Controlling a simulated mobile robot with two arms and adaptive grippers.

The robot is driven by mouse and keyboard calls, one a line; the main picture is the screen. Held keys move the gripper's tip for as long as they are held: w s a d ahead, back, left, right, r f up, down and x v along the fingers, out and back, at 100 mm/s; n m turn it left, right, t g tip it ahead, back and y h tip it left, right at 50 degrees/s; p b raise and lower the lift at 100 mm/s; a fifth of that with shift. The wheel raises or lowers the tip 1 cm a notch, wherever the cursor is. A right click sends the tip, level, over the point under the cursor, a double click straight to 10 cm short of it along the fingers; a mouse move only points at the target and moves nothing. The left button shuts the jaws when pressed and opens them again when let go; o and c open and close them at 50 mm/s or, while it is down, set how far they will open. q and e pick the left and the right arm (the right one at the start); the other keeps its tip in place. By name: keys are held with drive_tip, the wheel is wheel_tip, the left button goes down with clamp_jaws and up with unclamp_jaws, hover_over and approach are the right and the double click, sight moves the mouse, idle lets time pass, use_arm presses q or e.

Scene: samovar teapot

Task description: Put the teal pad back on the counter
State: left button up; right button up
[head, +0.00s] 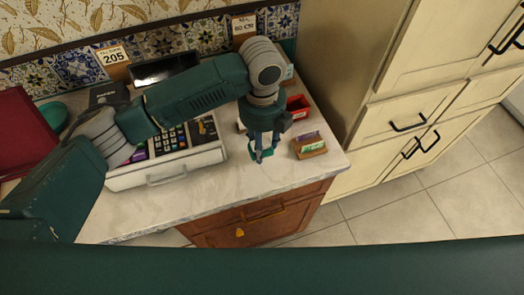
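My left gripper (262,152) points down over the front right part of the counter (235,178). Its fingers are close together on a small teal pad (253,153), which shows around the fingertips. The fingers hide much of the pad, and its exact height above the counter is hard to tell. My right gripper is not in view.
A cash register (190,165) stands left of the gripper. A wooden card holder (310,148) is close on the right, with a red box (298,106) behind. Bare counter lies in front. A wooden drawer (262,222) is below the edge.

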use_arm(q)
drive_tip(key=shift+f, duration=0.55)
wheel_tip(320, 180, down, 4)
drive_tip(key=shift+r+p, duration=0.1)
drive_tip(key=shift+p, duration=0.3)
drive_tip(key=o, duration=1.2)
drive_tip(key=shift+f, duration=0.2)
drive_tip(key=shift+r, duration=0.45)
wheel_tip(320, 180, up, 12)
drive_tip(key=b, duration=0.2)
drive_tip(key=shift+f+b, duration=0.25)
drive_tip(key=shift+b, duration=0.1)
